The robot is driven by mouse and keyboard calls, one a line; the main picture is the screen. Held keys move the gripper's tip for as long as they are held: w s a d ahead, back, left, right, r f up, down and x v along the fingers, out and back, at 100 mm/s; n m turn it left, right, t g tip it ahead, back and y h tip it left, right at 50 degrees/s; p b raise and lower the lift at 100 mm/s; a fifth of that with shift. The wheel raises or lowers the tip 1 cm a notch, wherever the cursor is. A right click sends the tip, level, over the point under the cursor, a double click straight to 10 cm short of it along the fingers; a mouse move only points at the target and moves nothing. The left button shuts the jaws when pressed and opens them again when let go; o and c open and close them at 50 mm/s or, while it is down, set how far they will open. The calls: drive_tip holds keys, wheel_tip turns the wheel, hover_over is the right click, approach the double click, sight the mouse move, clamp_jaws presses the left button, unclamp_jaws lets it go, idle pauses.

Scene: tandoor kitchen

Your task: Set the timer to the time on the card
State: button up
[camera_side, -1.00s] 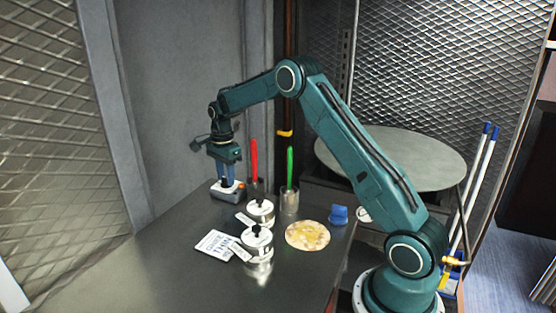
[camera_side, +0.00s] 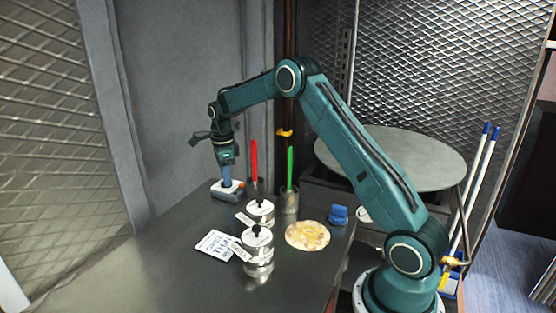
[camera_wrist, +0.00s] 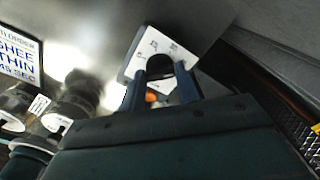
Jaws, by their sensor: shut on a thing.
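The timer (camera_side: 232,194) is a grey box with a white face at the back left of the steel table. Its face (camera_wrist: 183,55) shows small marks in the wrist view, around a dark round knob (camera_wrist: 160,66). My gripper (camera_side: 227,183) points down over the timer, its blue fingers shut on the knob; in the wrist view the fingers (camera_wrist: 160,78) stand on either side of it. The card (camera_side: 216,244) lies flat on the table; in the wrist view it (camera_wrist: 18,55) is cut off, with "GHEE", "THIN" and "SEC" legible.
Two lidded metal tins (camera_side: 257,239) with tags stand right of the card. Cups hold a red-handled tool (camera_side: 254,160) and a green-handled one (camera_side: 290,168) close right of the timer. A flatbread (camera_side: 307,235) and a blue object (camera_side: 338,214) lie further right. The table's front left is clear.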

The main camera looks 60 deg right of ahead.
drive_tip(key=o, duration=0.7)
drive_tip(key=shift+r, duration=0.15)
wheel_tip(320, 180, up, 14)
drive_tip(key=shift+f, duration=0.2)
drive_tip(key=shift+r, duration=0.1)
idle(0.5)
